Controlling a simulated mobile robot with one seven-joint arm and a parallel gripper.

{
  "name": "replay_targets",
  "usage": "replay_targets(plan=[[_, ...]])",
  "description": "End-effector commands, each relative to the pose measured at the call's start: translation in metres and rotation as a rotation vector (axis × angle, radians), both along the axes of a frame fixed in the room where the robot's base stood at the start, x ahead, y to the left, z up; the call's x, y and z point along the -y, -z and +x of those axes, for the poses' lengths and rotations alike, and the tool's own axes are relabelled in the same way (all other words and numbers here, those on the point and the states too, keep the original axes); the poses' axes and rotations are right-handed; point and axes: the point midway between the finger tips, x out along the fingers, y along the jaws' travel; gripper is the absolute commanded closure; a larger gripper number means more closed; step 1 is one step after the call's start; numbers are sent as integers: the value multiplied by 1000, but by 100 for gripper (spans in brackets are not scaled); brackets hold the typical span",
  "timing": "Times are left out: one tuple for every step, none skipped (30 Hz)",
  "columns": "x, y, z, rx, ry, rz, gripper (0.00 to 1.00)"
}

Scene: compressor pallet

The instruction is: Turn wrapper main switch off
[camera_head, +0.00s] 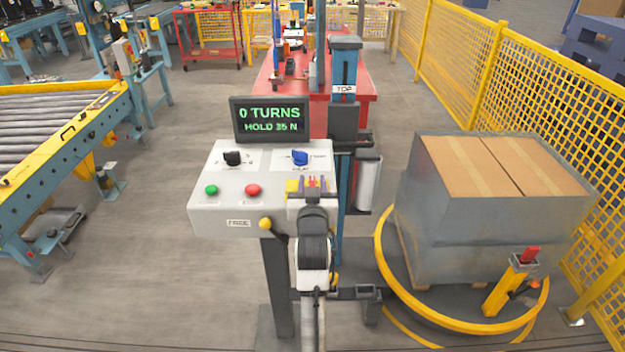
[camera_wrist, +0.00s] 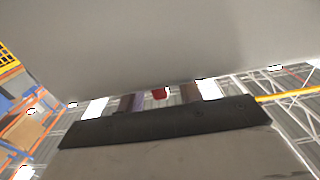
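The wrapper's grey control box (camera_head: 225,217) stands in the middle of the head view. At its right end a red switch handle (camera_head: 312,181) shows on a yellow plate (camera_head: 292,186). My gripper (camera_head: 313,188) is at this switch, coming from the front, and its wrist hides part of the box. In the wrist view the red part (camera_wrist: 160,93) shows between two separated dark fingers, with gaps on both sides. The gripper looks open around it. Contact cannot be made out. The exact angle of the handle is hard to tell.
The box also carries a black knob (camera_head: 232,158), a blue knob (camera_head: 300,157), a green button (camera_head: 211,190), a red button (camera_head: 253,190) and a lit screen (camera_head: 270,120). A wrapped pallet load (camera_head: 450,225) stands at right, by a yellow fence (camera_head: 490,75). A roller conveyor (camera_head: 50,130) is at left.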

Motion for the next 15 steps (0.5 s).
replay_targets(plan=[[0, 0, 2, 0, 0, 0, 65], [0, 0, 2, 0, 0, 0, 65], [0, 0, 2, 0, 0, 0, 65], [0, 0, 3, 0, 0, 0, 65], [0, 0, 2, 0, 0, 0, 65], [0, 0, 2, 0, 0, 0, 65], [0, 0, 2, 0, 0, 0, 65], [0, 0, 2, 0, 0, 0, 65], [0, 0, 2, 0, 0, 0, 65], [0, 0, 2, 0, 0, 0, 68], [0, 0, 2, 0, 0, 0, 72], [0, 0, 2, 0, 0, 0, 78], [0, 0, 2, 0, 0, 0, 82], [0, 0, 2, 0, 0, 0, 86], [0, 0, 2, 0, 0, 0, 91]])
